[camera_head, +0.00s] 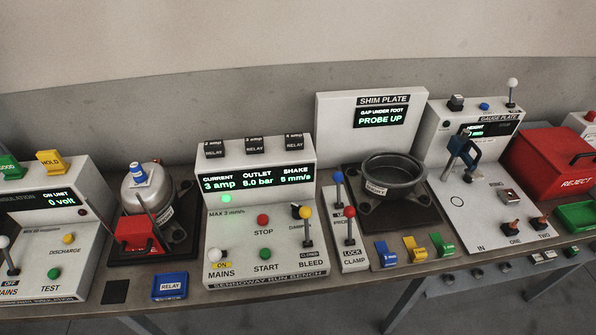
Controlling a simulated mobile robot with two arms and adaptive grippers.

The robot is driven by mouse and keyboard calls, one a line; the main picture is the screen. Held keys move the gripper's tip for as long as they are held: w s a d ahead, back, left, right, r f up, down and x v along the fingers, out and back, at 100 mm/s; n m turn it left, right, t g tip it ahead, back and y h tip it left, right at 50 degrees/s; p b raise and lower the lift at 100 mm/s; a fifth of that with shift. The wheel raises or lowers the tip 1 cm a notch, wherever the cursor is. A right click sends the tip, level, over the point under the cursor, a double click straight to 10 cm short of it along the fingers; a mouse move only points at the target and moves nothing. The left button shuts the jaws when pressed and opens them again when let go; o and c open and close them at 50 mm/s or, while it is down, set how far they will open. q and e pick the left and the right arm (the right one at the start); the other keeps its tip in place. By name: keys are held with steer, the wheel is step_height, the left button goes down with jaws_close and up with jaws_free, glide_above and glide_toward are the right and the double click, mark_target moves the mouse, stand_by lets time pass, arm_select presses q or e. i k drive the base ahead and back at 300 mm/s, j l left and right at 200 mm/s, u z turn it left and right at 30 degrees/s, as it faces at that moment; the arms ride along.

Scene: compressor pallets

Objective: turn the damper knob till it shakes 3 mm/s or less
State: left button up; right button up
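The run bench (262,275) stands in the middle of the table. Its display (258,178) reads current 3 amp, outlet 8.0 bar and shake 5 mm/s. A label below it reads MAX 3 mm/s. A green lamp (227,198) is lit, and the mains label reads ON. Neither of my grippers is in view.
Red stop (263,219) and green start (265,254) buttons sit left of the bleed lever. Blue and red clamp levers (349,212) stand close on the right. A compressor (146,190) stands left of the bench. A blue relay tray (170,287) lies in front.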

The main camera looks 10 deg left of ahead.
mark_target(296, 210)
steer(key=l+u, duration=0.35)
steer(key=i+l+u, duration=0.1)
steer(key=l+u, duration=0.2)
